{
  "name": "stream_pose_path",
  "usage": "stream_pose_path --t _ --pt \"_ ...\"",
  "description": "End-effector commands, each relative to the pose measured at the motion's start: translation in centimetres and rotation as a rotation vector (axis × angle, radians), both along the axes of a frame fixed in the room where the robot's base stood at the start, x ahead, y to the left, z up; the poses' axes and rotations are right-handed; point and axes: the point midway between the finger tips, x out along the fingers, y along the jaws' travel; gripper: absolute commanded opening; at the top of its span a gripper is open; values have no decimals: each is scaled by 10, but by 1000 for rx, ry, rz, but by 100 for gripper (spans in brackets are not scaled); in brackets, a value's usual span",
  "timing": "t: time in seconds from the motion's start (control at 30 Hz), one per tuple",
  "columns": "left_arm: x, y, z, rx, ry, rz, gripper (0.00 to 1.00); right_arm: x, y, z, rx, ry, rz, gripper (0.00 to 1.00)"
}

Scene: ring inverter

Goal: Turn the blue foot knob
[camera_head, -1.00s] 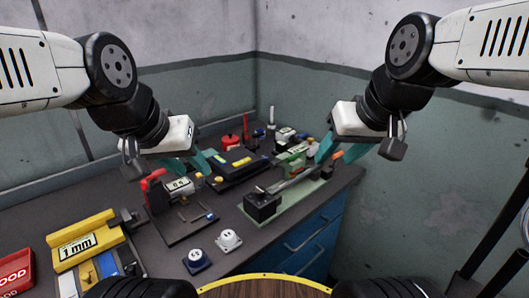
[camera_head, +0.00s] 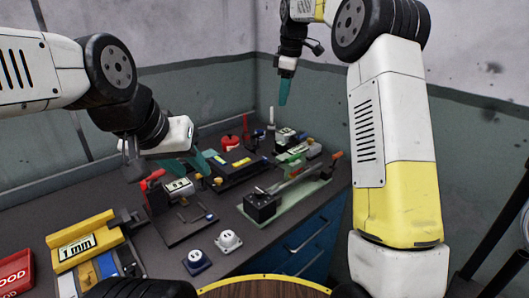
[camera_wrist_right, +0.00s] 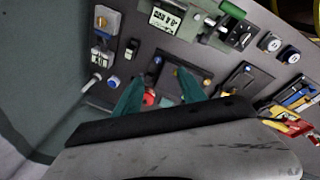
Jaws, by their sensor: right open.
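The blue foot knob (camera_head: 197,262) stands on the dark bench near its front edge, with a dark blue base and a pale top. It also shows at the upper right of the right wrist view (camera_wrist_right: 291,54). A similar white-footed knob (camera_head: 228,240) stands just behind it to the right. My left gripper (camera_head: 190,164) hangs over the bench behind and left of the blue foot knob, apart from it, with teal fingers spread. My right gripper (camera_head: 285,92) is raised toward the back of the bench, far from the knob. Its fingers are apart and empty in the right wrist view (camera_wrist_right: 160,88).
A yellow "1 mm" block (camera_head: 85,243) and a red bin (camera_head: 14,270) lie at the left. A green-based device with a long lever (camera_head: 300,190) is right of the knobs. A red-handled fixture (camera_head: 178,205) is behind them. Blue drawers (camera_head: 312,250) are below the bench.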

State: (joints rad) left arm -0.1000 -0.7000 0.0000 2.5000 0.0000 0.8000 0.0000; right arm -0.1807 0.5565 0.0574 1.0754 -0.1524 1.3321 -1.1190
Motion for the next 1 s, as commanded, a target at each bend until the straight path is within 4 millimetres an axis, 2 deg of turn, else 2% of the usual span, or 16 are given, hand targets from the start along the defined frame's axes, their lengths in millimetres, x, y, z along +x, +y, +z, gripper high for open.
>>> stream_pose_path --t 0.03,0.1,0.3,0.5,0.6,0.73,1.0 --pt "0 0 0 0 0 0 36 16 8 -16 -16 14 52 48" --pt "0 0 0 0 0 0 36 33 16 -34 -38 31 130 48" --pt "0 0 0 0 0 0 36 71 38 -98 -93 82 350 48" --pt "0 0 0 0 0 0 36 88 55 -164 -130 132 545 48" --pt "0 0 0 0 0 0 36 90 60 -188 -139 150 613 48" --pt "0 0 0 0 0 0 36 89 63 -206 -146 164 665 48" --pt "0 0 0 0 0 0 36 90 63 -220 -149 168 679 48"
